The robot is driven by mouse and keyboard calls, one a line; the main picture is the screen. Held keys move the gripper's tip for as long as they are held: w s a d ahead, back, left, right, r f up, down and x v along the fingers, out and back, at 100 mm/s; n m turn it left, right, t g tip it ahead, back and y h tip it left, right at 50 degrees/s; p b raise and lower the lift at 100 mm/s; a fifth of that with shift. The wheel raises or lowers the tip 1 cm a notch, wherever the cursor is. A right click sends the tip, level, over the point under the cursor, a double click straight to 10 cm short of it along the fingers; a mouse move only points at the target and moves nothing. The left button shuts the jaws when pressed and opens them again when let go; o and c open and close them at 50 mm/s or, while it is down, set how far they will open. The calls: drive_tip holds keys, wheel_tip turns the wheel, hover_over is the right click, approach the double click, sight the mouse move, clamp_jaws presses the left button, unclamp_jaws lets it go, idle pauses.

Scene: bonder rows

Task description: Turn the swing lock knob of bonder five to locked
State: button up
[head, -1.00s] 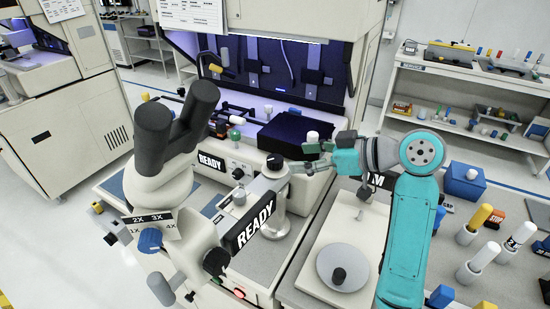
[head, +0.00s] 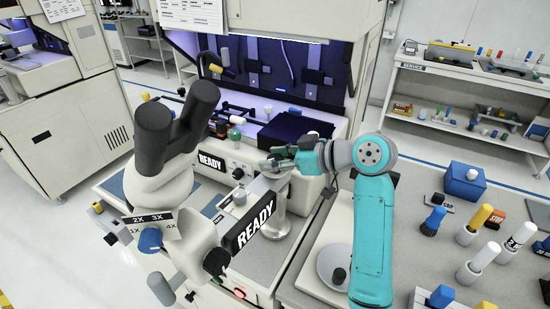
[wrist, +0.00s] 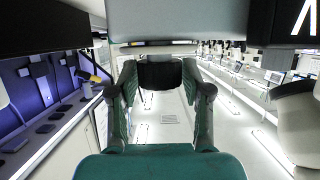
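The black knob (wrist: 160,76) shows in the wrist view, between the two fingers of my gripper (wrist: 160,88). One finger is on each side of it; I cannot tell whether the pads touch it. In the head view my gripper (head: 283,160) is over the top of the pale post (head: 274,207), and its fingers hide the knob there. The post stands on the bonder beside the swing arm with the black READY plate (head: 253,228). The knob's pointer and any lock marking are hidden.
The microscope (head: 165,165) with its dark eyepieces stands close to the left of the gripper. A second READY plate (head: 211,161) is on the machine behind. The bench on the right holds a blue box (head: 465,182) and several coloured-top knobs.

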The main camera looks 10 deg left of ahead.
drive_tip(key=c, duration=0.6)
drive_tip(key=m+t+h, duration=0.1)
drive_tip(key=m+t, duration=0.1)
drive_tip(key=m+t+h, duration=0.1)
drive_tip(key=m+t, duration=0.1)
drive_tip(key=shift+s+a+m+t+h, duration=0.1)
drive_tip(key=shift+m+t+h, duration=0.2)
drive_tip(key=shift+m+t, duration=0.1)
drive_tip(key=m+t+h, duration=0.3)
drive_tip(key=m+h, duration=0.2)
drive_tip(key=shift+m+h, duration=0.3)
drive_tip(key=shift+t, duration=0.3)
drive_tip(key=o, duration=1.2)
drive_tip(key=shift+c, duration=0.2)
